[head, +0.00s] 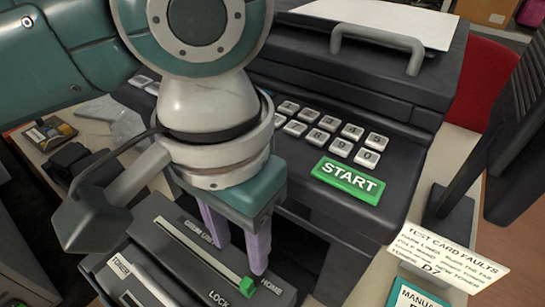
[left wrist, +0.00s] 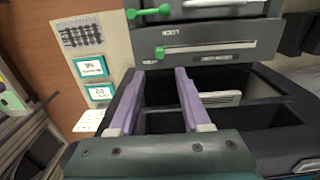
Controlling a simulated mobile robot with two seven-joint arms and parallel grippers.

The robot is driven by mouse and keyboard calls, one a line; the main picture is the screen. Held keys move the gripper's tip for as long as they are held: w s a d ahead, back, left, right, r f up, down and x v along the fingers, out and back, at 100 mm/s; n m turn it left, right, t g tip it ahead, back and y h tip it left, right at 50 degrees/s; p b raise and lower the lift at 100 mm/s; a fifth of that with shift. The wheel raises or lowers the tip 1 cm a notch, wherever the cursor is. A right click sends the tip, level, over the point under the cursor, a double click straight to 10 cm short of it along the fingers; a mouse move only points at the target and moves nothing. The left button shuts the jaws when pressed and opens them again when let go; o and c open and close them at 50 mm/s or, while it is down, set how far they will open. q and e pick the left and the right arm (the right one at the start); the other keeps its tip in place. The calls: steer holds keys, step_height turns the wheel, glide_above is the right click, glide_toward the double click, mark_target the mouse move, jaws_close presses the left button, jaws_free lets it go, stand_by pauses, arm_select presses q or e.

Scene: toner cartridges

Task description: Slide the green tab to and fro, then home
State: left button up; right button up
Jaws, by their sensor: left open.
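The green tab (head: 246,287) sits at the HOME end of a long slot in the dark grey cartridge (head: 165,222). In the left wrist view the green tab (left wrist: 159,53) is at the left end of the slot, just beyond the fingertips and roughly in line with the gap between them. My left gripper (head: 240,258), with purple fingers, is open above the cartridge close to the tab. In the left wrist view the open left gripper (left wrist: 160,76) has nothing between its fingers. Whether a finger touches the tab I cannot tell. My right gripper is not in view.
A second green piece (left wrist: 150,12) is on the cartridge near LOCK lettering. The dark printer with grey keys and a green START button (head: 348,179) stands behind. A fault card (head: 452,250) and teal manual (head: 415,298) are at right. An open dark bay (left wrist: 260,90) lies beside the fingers.

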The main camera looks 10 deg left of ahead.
mark_target(246, 281)
arm_select(q)
step_height(246, 281, down, 10)
steer(key=shift+r+b, duration=0.1)
steer(key=shift+b, duration=0.75)
jaws_close()
stand_by(0.9)
